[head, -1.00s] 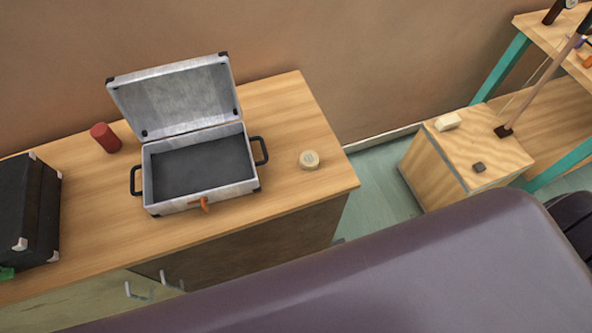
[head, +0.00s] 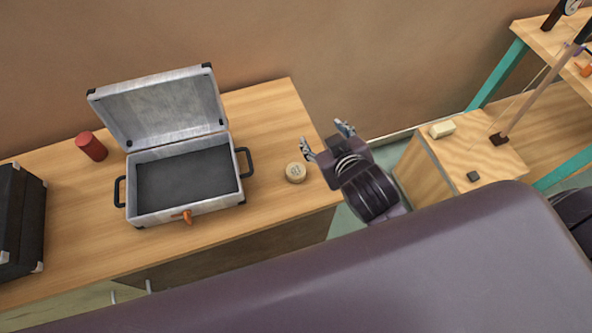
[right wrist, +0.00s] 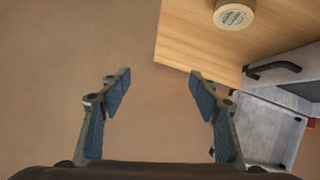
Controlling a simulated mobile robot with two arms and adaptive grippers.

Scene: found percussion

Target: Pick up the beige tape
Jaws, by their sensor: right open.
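The beige tape (head: 295,173) is a small round roll lying flat on the wooden counter, right of the open case. It also shows at the top of the right wrist view (right wrist: 233,14). My right gripper (head: 326,139) is open and empty, to the right of the tape at the counter's right end, apart from it. In the right wrist view its two fingers (right wrist: 158,95) are spread, with only wall between them. My left gripper is not in view.
An open grey case (head: 133,213) with black handles stands left of the tape. A red cylinder (head: 91,146) and a black case (head: 20,220) are farther left. A wooden box (head: 470,162) with small items stands at the right.

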